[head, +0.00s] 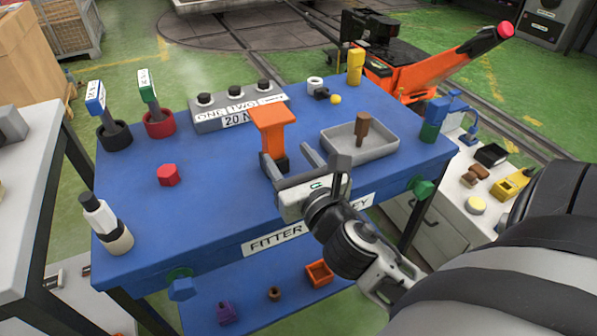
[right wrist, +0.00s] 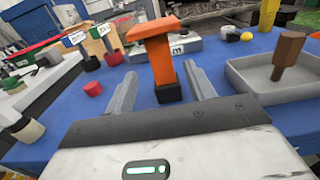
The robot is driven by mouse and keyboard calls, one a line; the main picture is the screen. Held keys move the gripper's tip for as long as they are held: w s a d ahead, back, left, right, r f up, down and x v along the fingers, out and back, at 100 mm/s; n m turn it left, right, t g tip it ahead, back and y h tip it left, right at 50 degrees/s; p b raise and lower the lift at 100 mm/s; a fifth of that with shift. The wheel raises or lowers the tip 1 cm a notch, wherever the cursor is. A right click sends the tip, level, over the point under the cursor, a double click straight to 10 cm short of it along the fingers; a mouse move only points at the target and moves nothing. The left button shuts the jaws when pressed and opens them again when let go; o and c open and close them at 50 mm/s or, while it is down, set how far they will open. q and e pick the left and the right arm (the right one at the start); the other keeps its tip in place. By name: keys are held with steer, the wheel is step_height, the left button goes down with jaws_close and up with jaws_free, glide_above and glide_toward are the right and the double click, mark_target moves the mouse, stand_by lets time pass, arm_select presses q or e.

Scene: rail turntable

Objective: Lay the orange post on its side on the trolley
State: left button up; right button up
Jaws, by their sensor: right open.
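The orange post (head: 272,130) stands upright on the blue trolley top (head: 215,205), near its middle. It has a wide flat orange head and a dark foot, and it also shows in the right wrist view (right wrist: 160,65). My right gripper (head: 288,158) is open, with its fingers pointing at the post. In the right wrist view its two fingertips (right wrist: 158,85) lie to the left and right of the post's lower part. My left gripper is not in view.
A grey tray (head: 383,148) with a brown peg (head: 362,128) sits to the right. A grey button box (head: 236,108) stands behind. A red hexagonal piece (head: 168,175) and a white bottle (head: 100,215) are to the left.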

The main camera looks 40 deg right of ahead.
steer(key=shift+v, duration=1.75)
